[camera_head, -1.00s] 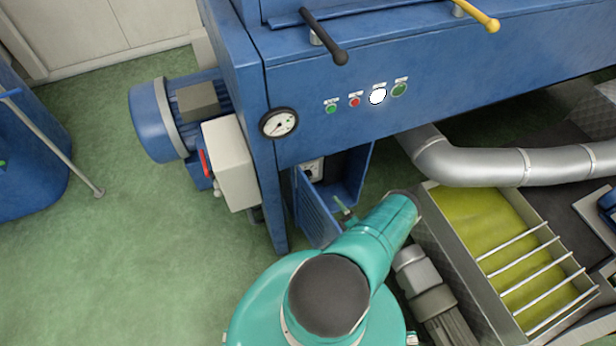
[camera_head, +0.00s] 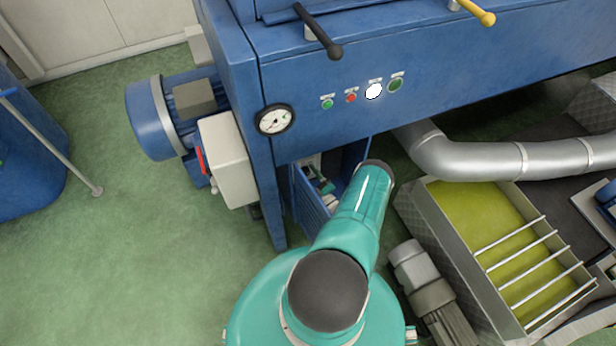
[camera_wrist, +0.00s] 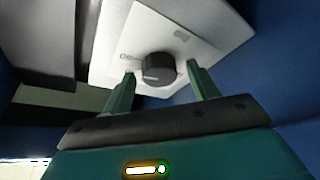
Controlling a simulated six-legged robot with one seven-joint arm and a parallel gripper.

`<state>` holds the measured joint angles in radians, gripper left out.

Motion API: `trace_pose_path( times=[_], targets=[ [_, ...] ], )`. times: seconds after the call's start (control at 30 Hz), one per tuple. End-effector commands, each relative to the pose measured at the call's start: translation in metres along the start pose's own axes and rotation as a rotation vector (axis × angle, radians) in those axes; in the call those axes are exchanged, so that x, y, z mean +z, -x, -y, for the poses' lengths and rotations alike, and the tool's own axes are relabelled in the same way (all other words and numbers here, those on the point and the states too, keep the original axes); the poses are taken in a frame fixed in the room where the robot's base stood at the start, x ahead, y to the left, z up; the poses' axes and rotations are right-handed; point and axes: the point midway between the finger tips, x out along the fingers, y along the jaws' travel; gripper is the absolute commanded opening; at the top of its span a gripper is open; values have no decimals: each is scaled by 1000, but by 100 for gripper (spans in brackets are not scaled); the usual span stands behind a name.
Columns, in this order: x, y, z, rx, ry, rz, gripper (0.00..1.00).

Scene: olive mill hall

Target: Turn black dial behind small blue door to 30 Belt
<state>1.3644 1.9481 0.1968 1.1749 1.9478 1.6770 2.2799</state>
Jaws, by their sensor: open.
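The black dial (camera_wrist: 157,70) sits on a light plate (camera_wrist: 112,35) in the wrist view, with partly readable marks beside it. A pale line shows on the dial's face; its exact setting cannot be read. My gripper (camera_wrist: 160,76) is open, one finger on each side of the dial; contact cannot be told. In the head view my arm reaches into the blue compartment below the machine panel, and the gripper there (camera_head: 322,187) is partly hidden. The small blue door (camera_head: 308,205) stands open, its lower part behind my arm. The dial is hidden in the head view.
Blue compartment walls (camera_wrist: 278,60) stand close around the gripper. A gauge (camera_head: 275,120), buttons (camera_head: 351,98) and a black lever (camera_head: 318,32) are above. A silver pipe (camera_head: 480,158) and a bin of yellow-green liquid (camera_head: 480,225) lie right. Green floor is free at left.

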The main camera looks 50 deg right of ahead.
Motion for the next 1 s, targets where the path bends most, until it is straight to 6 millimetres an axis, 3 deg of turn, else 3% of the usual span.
trace_pose_path(
  times=[0.17, 0.4, 0.43, 0.73, 1.0],
  targets=[
    [0, 0, 0, 0, 0, 0, 59],
    [0, 0, 0, 0, 0, 0, 16],
    [0, 0, 0, 0, 0, 0, 15],
    [0, 0, -1, -11, 26, 2, 15],
    [0, 0, -3, -59, 149, 1, 15]
  ],
)
